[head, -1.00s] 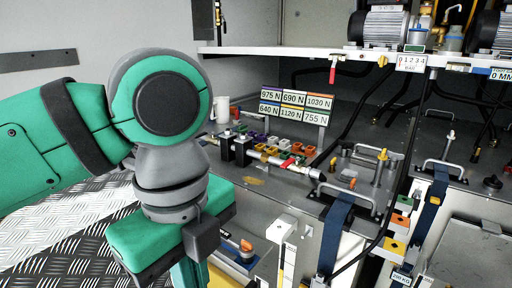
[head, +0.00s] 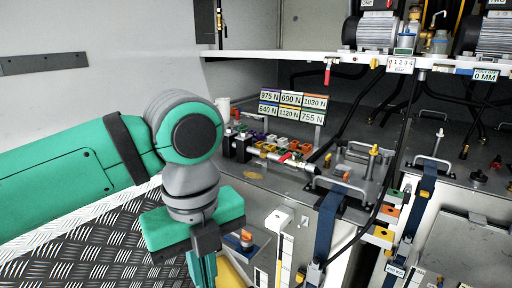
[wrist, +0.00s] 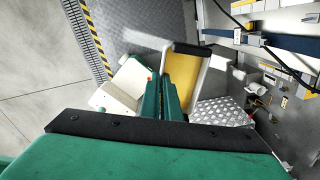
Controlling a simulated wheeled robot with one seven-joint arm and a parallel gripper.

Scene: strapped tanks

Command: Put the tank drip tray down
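The tank drip tray (wrist: 185,76) appears in the wrist view as a yellow panel with a pale and dark rim, just beyond my fingers. My gripper (wrist: 166,97) has its two green fingers close together, with the tray's near left edge between them. In the head view, my gripper (head: 202,270) points down at the bottom edge, its fingertips cut off. A yellow part of the tray (head: 232,274) shows beside it. The tray looks tilted and raised off the floor in the wrist view; what lies directly under it is hidden.
Chequered metal plate (head: 80,240) lies at lower left. Blue straps (head: 329,226) and a hose cross the tank fronts at right. A bench with valves and force labels (head: 293,106) stands behind. Grey floor (wrist: 140,25) with a striped edge (wrist: 95,40) is clear.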

